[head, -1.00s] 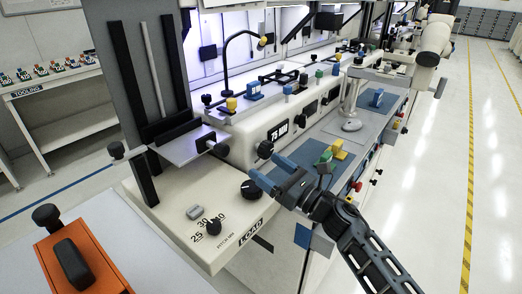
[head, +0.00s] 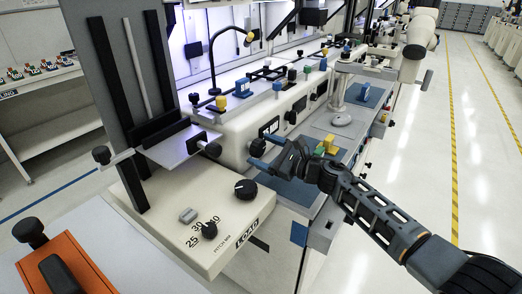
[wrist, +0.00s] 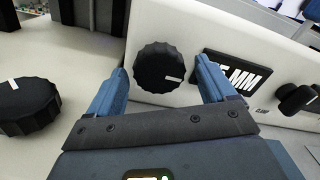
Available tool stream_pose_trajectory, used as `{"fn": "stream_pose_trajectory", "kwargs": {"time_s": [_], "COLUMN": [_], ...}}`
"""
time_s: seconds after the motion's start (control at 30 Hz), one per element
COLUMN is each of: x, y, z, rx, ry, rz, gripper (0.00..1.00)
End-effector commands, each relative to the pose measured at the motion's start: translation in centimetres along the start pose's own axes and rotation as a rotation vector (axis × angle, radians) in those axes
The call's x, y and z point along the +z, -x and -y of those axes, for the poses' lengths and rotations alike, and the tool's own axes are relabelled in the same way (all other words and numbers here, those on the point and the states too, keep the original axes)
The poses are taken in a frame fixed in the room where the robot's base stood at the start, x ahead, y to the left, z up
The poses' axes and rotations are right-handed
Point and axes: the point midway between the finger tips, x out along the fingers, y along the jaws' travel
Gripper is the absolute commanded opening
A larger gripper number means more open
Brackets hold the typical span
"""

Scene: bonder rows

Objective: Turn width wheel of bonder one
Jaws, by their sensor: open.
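The width wheel is a black ribbed knob (head: 257,147) with a white mark, on the front face of the cream bonder (head: 230,130) beside the display reading in MM. It also shows in the wrist view (wrist: 158,68), between my blue fingertips. My gripper (head: 261,152) is open, with one finger on each side of the wheel in that view. I cannot tell whether the fingers touch it.
A larger black dial (head: 245,189) and a small pitch knob (head: 209,230) sit on the load-end top. A small crank knob (head: 213,149) is just left of the wheel. An orange block (head: 68,265) is at lower left. The aisle floor (head: 430,190) at right is clear.

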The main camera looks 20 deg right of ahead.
Motion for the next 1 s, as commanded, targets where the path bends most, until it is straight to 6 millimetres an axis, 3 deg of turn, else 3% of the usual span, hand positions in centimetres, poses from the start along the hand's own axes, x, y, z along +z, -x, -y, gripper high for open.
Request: {"fn": "stream_pose_trajectory", "kwargs": {"time_s": [0.2, 0.5, 1.0], "x": [0.03, 0.02, 0.02], "y": [-1.24, -1.31, -1.29], "z": [-0.03, -0.01, -0.03], "rx": [0.000, -0.001, -0.001], "ry": [0.000, 0.000, -0.001], "rz": [0.000, 0.000, 0.000], "gripper": [0.84, 0.83, 0.35]}}
